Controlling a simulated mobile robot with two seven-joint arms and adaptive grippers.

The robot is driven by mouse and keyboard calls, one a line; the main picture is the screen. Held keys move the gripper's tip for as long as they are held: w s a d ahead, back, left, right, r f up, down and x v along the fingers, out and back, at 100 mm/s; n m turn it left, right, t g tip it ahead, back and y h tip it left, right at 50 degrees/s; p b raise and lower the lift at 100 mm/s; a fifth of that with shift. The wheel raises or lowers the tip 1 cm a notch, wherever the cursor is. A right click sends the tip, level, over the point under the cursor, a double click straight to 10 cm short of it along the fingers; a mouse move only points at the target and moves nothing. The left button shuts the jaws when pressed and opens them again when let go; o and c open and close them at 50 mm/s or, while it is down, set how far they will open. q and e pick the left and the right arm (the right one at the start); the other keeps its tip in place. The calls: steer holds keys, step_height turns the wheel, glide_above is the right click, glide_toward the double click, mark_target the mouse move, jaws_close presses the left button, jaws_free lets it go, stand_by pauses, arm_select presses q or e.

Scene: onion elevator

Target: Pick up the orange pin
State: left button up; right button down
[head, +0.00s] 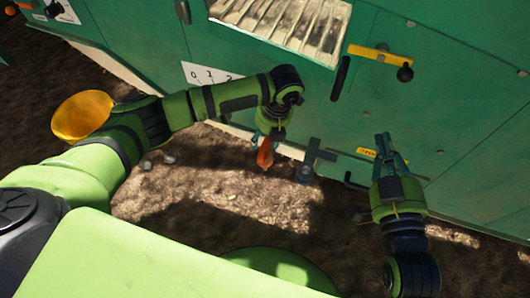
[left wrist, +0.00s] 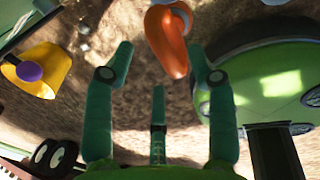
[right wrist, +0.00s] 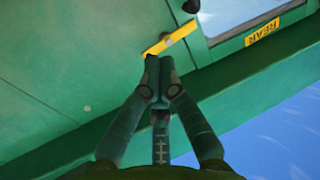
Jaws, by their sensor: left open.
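The orange pin (head: 265,153) is a curved orange piece, seen in the head view at the fingers of my left gripper (head: 266,147). In the left wrist view the pin (left wrist: 172,42) hangs at the top centre, with a grey-white part at its upper end. The open fingers of my left gripper (left wrist: 161,58) stand on either side of its lower end, with gaps visible. My right gripper (head: 385,147) is near the green machine's side at the right. In the right wrist view its fingertips (right wrist: 153,66) are together, with nothing visible between them.
The green machine (head: 450,110) fills the back and right. It carries a yellow handle (head: 380,53) with a black knob. A dark lever (head: 308,160) stands just right of my left gripper. A yellow-orange round object (head: 82,116) lies at the left.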

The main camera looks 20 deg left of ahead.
mark_target(264, 142)
arm_select(q)
steer(key=f, duration=0.1)
steer(key=f+b, duration=0.1)
steer(key=f, duration=0.2)
steer(key=shift+w+a+b, duration=0.1)
steer(key=shift+a+b, duration=0.25)
steer(key=shift+r, duration=0.1)
arm_select(e)
steer(key=s+a+r+n+t+y, duration=0.1)
steer(key=s+r+t+y, duration=0.3)
steer(key=r, duration=0.6)
steer(key=shift+s+a+r+n+t+y, duration=0.15)
steer(key=shift+a+r+n+t+y, duration=0.2)
steer(key=shift+a+t, duration=0.35)
arm_select(q)
steer(key=shift+c, duration=0.4)
jaws_close()
